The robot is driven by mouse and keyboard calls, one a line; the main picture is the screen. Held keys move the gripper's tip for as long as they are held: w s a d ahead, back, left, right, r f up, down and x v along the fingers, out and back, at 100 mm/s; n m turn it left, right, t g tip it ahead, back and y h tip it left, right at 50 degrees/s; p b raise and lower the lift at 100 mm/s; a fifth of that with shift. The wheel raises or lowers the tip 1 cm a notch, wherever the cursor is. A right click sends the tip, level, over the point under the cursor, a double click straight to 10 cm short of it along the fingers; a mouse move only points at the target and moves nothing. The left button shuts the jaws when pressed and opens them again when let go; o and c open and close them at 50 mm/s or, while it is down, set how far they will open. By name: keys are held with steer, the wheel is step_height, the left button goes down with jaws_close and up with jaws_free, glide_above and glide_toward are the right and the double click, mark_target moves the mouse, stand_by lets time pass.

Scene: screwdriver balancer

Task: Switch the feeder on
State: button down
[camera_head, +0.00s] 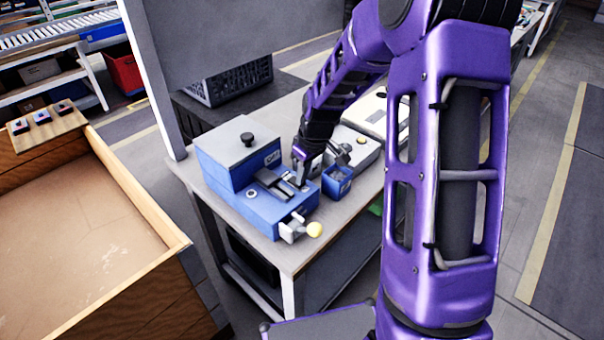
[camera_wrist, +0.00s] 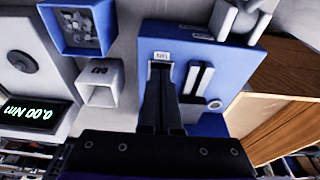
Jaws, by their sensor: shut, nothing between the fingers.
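The blue feeder (camera_head: 225,182) stands on the grey workbench, with a raised block at its back and a dark rail on its lower front. It also shows in the wrist view (camera_wrist: 235,70). A small pale-framed switch (camera_wrist: 161,58) with a label above it is on its top face. My gripper (camera_wrist: 163,72) is shut and empty, pointing down at this switch. Its fingertips cover most of the switch, so its position and any contact are hard to tell. In the head view my gripper (camera_head: 300,176) is at the feeder's right side.
A small blue bin (camera_head: 337,182) with small parts stands right of the feeder. A white square holder (camera_wrist: 100,82) and a meter reading 0.00 Nm (camera_wrist: 38,112) are close by. A wooden-sided bin (camera_head: 140,195) is at left.

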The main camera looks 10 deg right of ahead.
steer(key=shift+s+d+f, duration=0.1)
steer(key=shift+f, duration=0.25)
steer(key=shift+r, duration=0.15)
steer(key=shift+w+a+r, duration=0.3)
steer(key=shift+w+a, duration=0.15)
steer(key=shift+w, duration=0.15)
steer(key=shift+r+p, duration=0.1)
steer(key=shift+p, duration=0.2)
steer(key=shift+r, duration=0.3)
steer(key=p+v, duration=0.1)
steer(key=v, duration=0.1)
steer(key=p+v, duration=0.2)
steer(key=shift+w+a+r, duration=0.15)
steer(key=shift+w+a, duration=0.05)
steer(key=s+d+r, duration=0.2)
steer(key=s+r, duration=0.2)
steer(key=r, duration=0.3)
steer(key=shift+d+r+b, duration=0.35)
steer(key=shift+r, duration=0.05)
